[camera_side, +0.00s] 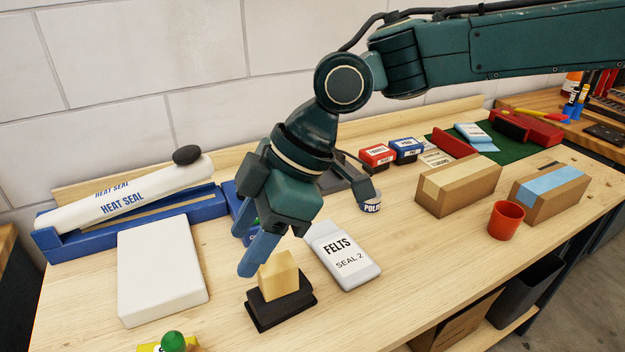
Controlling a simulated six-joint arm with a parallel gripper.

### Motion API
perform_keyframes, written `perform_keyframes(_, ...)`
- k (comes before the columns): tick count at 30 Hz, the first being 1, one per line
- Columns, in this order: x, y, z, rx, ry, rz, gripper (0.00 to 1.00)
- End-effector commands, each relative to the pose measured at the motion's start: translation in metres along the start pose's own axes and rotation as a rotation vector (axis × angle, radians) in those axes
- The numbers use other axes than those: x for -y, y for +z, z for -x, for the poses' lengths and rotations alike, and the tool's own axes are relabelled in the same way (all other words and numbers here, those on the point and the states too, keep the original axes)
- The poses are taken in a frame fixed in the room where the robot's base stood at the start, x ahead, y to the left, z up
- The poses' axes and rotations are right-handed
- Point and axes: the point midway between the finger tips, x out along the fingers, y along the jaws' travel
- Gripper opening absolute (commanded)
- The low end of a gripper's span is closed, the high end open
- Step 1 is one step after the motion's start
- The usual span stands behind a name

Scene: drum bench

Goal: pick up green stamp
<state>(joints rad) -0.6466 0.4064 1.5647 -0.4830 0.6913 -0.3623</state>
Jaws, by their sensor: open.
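A round green knob (173,341) stands on a yellow piece (150,347) at the bottom edge, cut off by the frame. A second bit of green (257,221) shows behind my fingers, beside a blue piece with white lettering. It is mostly hidden, and I cannot tell which of the two is the green stamp. My gripper (247,245) is open and points down over the bench. Its blue fingers are just left of and above a wooden block (279,273) on a black base (280,309). I see nothing held between them.
A white slab (162,270) lies left of my gripper, with the blue heat sealer (75,237) behind it. A white FELTS packet (342,254) lies close on the right. Cardboard boxes (459,186) and an orange cup (506,219) stand further right. The front middle of the bench is clear.

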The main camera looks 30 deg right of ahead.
Motion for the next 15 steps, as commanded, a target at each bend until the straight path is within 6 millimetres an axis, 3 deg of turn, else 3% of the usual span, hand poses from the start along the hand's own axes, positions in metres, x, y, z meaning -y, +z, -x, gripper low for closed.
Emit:
perform_keyframes(3, 0.011, -0.017, -0.03, -0.009, -0.047, 0.068, 0.49)
perform_keyframes(6, 0.019, -0.026, -0.045, -0.016, -0.072, 0.107, 0.49)
perform_keyframes(15, 0.025, -0.033, -0.057, -0.023, -0.091, 0.137, 0.49)
